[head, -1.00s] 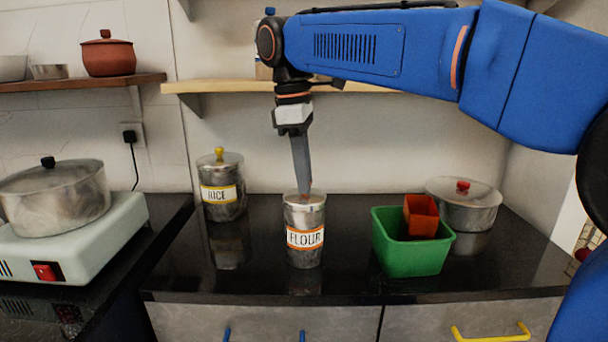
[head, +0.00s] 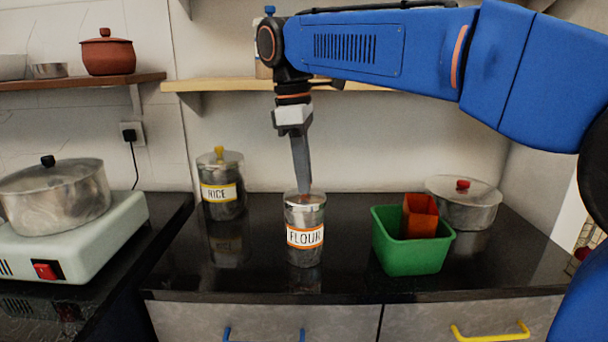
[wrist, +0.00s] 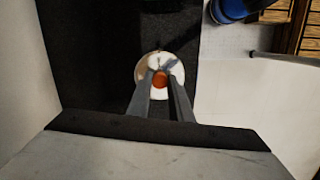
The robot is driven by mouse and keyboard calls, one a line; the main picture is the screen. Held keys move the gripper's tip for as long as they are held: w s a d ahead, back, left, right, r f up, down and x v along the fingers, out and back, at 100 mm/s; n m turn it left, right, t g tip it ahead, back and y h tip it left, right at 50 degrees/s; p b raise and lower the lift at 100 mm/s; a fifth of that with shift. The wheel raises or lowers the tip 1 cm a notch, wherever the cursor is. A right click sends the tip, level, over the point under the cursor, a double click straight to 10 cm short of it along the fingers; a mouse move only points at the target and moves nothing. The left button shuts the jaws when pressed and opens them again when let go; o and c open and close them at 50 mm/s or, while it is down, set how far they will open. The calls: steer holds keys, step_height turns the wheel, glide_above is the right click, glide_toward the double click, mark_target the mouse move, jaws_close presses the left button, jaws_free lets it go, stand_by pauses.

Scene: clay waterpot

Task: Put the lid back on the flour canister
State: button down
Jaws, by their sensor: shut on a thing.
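The flour canister (head: 305,254) is a metal cylinder with an orange-edged FLOUR label, upright in the middle of the dark counter. Its lid (head: 305,198) is at the canister's mouth and looks about level; I cannot tell whether it is fully seated. My gripper (head: 304,188) points straight down over the canister, with its fingers shut on the lid's orange knob. In the wrist view, the orange knob (wrist: 160,79) sits between the fingertips of my gripper (wrist: 160,84), over a pale round top. The fingers mostly hide the knob in the head view.
A rice canister (head: 222,194) with a yellow knob stands behind to the left. A green bin (head: 408,255) with an orange cup (head: 420,217) in it stands right, before a lidded pot (head: 470,208). A wooden shelf (head: 225,86) is behind the arm. The counter's front is clear.

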steer(key=c, duration=1)
jaws_free()
steer(key=shift+r, duration=3.5)
jaws_close()
steer(key=shift+f, duration=2.75)
